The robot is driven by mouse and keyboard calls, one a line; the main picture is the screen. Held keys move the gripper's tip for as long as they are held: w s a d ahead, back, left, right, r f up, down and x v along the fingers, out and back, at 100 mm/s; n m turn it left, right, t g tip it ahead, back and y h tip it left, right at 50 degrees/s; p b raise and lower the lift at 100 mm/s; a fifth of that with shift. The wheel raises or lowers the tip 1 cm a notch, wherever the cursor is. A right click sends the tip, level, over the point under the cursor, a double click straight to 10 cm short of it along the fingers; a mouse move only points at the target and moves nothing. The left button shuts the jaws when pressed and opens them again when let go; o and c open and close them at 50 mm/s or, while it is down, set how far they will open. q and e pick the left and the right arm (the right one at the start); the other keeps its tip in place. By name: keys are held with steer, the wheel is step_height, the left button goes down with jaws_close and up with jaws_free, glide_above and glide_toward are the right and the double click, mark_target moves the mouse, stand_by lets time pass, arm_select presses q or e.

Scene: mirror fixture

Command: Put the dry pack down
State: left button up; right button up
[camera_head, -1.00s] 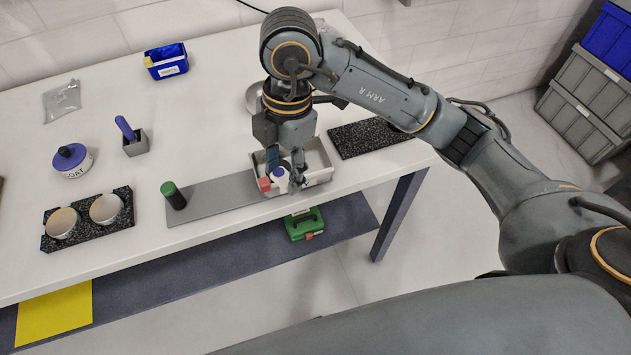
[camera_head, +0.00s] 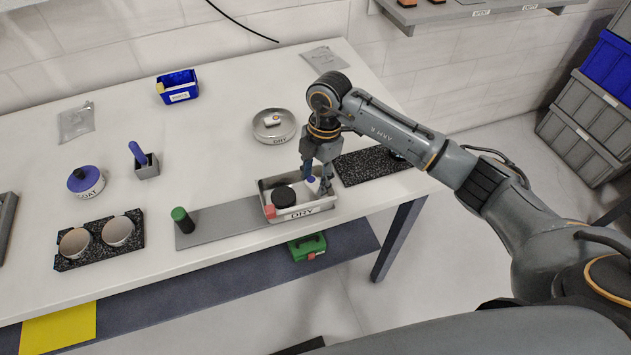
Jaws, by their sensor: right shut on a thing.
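A grey tray (camera_head: 319,209) with a DRY label on its front stands near the table's front right edge. My right gripper (camera_head: 322,184) points down over the tray's back right part. It is shut on a small white thing with a blue mark (camera_head: 311,181), which I take for the dry pack. The fingers partly hide it, and I cannot tell whether it touches the tray floor. My left gripper is not in view.
A round dish (camera_head: 274,137) with a small white-and-red item stands behind the tray. A dark speckled mat (camera_head: 365,170) lies to the right. A grey strip (camera_head: 222,229) with a green-topped cylinder (camera_head: 182,219) lies to the left.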

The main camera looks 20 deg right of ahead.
mark_target(316, 182)
step_height(316, 182, down, 2)
steer(key=shift+s+f+p, duration=0.1)
steer(key=shift+f+p, duration=0.05)
steer(key=shift+p, duration=0.5)
steer(key=shift+f, duration=0.3)
steer(key=shift+f, duration=0.1)
steer(key=shift+f, duration=0.15)
steer(key=o, duration=0.5)
